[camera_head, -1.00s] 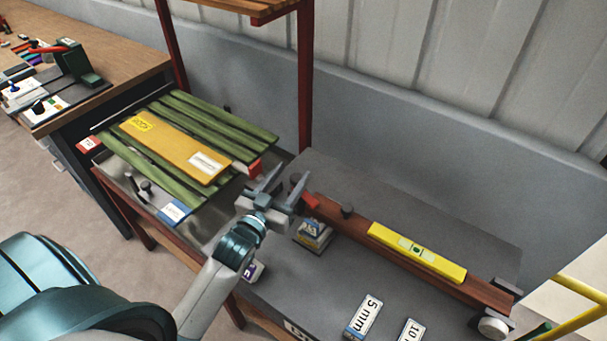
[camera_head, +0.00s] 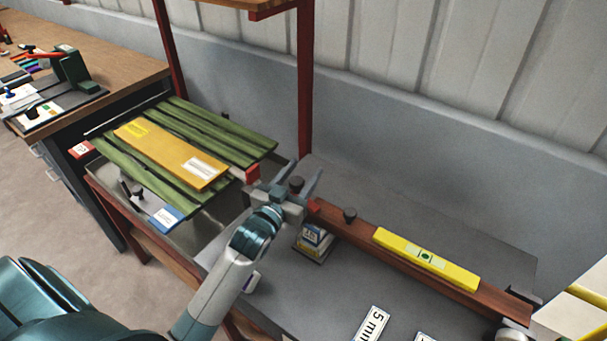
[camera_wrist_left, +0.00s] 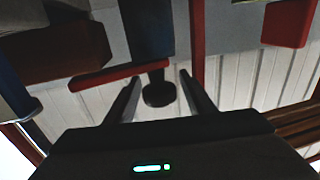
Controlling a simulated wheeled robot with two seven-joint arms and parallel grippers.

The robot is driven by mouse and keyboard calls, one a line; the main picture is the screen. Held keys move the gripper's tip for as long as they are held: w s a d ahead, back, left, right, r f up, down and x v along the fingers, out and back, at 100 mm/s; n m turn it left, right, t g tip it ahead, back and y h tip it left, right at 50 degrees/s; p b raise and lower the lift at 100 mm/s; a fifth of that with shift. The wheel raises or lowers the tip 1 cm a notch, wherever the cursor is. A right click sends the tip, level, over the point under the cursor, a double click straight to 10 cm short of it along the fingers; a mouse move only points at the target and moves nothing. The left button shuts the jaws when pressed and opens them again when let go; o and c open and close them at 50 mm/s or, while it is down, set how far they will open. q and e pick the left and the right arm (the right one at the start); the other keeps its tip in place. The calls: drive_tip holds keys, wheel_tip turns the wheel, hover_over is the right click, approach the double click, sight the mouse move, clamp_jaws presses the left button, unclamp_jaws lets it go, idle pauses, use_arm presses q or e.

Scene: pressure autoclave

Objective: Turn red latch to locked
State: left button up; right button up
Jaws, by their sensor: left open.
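A red latch bar (camera_head: 314,206) shows beside my left gripper, at the left end of a brown beam. In the left wrist view the red bar (camera_wrist_left: 115,76) runs sideways, close to a dark post with a round black knob (camera_wrist_left: 158,94). My left gripper (camera_head: 301,172) is open, and the black knob (camera_head: 297,183) shows between its fingers. In the wrist view the knob also appears between the fingers of the gripper (camera_wrist_left: 160,78); touch cannot be told. The gripper hides part of the latch. My right gripper is not in view.
The brown beam (camera_head: 350,229) carries a second dark knob (camera_head: 349,215) and a yellow level (camera_head: 425,259). A red block (camera_head: 252,174) sits left of the gripper, by green slats (camera_head: 212,128) with an orange board (camera_head: 170,155). Small labelled blocks (camera_head: 313,238) stand below the beam.

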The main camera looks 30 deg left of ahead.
use_arm(q)
drive_tip(key=shift+w, duration=0.35)
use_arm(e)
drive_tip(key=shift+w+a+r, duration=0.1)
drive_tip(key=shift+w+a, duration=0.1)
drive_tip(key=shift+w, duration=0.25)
use_arm(q)
clamp_jaws()
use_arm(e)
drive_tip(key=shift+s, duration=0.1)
